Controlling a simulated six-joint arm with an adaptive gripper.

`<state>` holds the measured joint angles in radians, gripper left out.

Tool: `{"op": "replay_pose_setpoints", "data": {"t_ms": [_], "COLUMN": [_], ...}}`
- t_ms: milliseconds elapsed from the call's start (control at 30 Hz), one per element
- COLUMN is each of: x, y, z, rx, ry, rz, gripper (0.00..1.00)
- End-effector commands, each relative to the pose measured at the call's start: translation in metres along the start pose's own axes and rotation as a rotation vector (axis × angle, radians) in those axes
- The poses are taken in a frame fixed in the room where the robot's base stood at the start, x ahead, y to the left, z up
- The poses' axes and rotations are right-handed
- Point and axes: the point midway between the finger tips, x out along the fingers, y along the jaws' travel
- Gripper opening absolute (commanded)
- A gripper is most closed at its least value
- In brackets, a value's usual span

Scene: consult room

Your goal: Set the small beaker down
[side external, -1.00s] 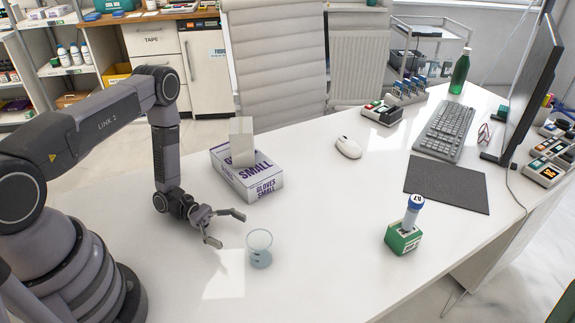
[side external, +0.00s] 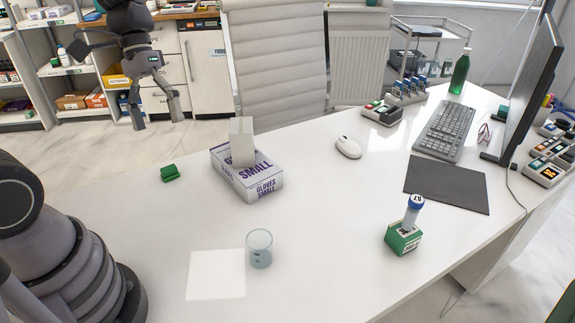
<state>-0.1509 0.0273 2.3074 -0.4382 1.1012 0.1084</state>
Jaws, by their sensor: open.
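The small beaker (side external: 259,248) is clear with a bluish tint and stands upright on the white desk (side external: 330,230). It is just right of a bright white square (side external: 216,274) on the desk top. My gripper (side external: 155,108) is at the upper left, raised and well away from the beaker. Its fingers point down, spread open, with nothing between them.
A glove box (side external: 262,186) stands behind the beaker, with a small green object (side external: 170,173) to its left. A green block holding a blue-capped tube (side external: 403,238) stands at the right. A mouse (side external: 348,147), dark mat (side external: 446,184) and keyboard (side external: 450,130) lie further back. Desk around the beaker is clear.

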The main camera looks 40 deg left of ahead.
Motion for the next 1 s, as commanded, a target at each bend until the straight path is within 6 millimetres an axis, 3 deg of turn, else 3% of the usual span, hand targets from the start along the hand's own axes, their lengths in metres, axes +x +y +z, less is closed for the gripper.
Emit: {"op": "replay_pose_setpoints", "data": {"t_ms": [200, 400, 600, 1000], "x": [-0.044, -0.068, -0.075, -0.076], "y": [-0.014, -0.027, -0.032, -0.032], "z": [0.05, 0.077, 0.085, 0.085], "rx": [0.229, 0.354, 0.392, 0.391], "ry": [0.379, 0.634, 0.723, 0.723], "rz": [-0.187, -0.286, -0.316, -0.316], "gripper": [0.82, 0.82, 0.82, 0.82]}}
